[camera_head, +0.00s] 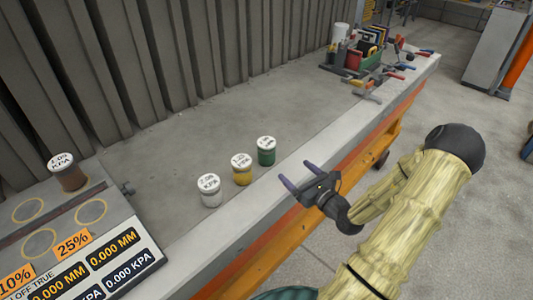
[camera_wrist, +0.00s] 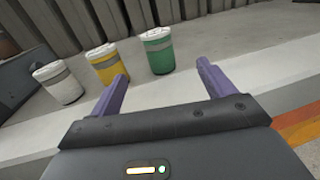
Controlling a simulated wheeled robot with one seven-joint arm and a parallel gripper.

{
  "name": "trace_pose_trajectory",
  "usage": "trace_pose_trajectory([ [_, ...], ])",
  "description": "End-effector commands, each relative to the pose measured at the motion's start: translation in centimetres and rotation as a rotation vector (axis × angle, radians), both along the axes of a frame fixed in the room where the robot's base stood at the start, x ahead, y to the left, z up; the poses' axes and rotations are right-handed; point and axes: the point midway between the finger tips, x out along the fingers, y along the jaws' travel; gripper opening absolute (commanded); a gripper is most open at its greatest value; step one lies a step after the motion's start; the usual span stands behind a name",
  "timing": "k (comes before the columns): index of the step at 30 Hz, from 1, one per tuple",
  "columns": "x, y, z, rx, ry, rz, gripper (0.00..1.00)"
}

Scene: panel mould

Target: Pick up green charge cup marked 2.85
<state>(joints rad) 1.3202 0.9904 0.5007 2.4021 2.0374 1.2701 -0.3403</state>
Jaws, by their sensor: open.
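The green charge cup (camera_head: 266,152) stands upright on the grey bench, at the far end of a row of three cups. Its white lid carries dark print too small to read surely. It also shows in the wrist view (camera_wrist: 157,51), beyond my gripper and between the lines of its two fingers. My gripper (camera_head: 299,176) is open and empty, at the bench's front edge, to the right of the green cup and apart from it. Its purple fingers also show in the wrist view (camera_wrist: 163,80).
A yellow cup (camera_head: 242,170) and a white cup (camera_head: 209,191) stand close beside the green one. A brown cup (camera_head: 68,172) sits on a panel with rings and readouts at left. Tools and a green caddy (camera_head: 355,58) are at the far end. The middle bench is clear.

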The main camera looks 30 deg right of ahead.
Motion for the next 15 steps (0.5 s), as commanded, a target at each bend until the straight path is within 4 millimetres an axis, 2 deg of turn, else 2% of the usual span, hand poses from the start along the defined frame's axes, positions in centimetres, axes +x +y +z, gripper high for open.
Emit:
trace_pose_trajectory([
  [5, 1.1, 0.3, 0.0, -0.001, 0.001, 0.003, 0.82],
  [15, 6.8, 1.4, 0.0, -0.001, 0.000, 0.006, 0.82],
])
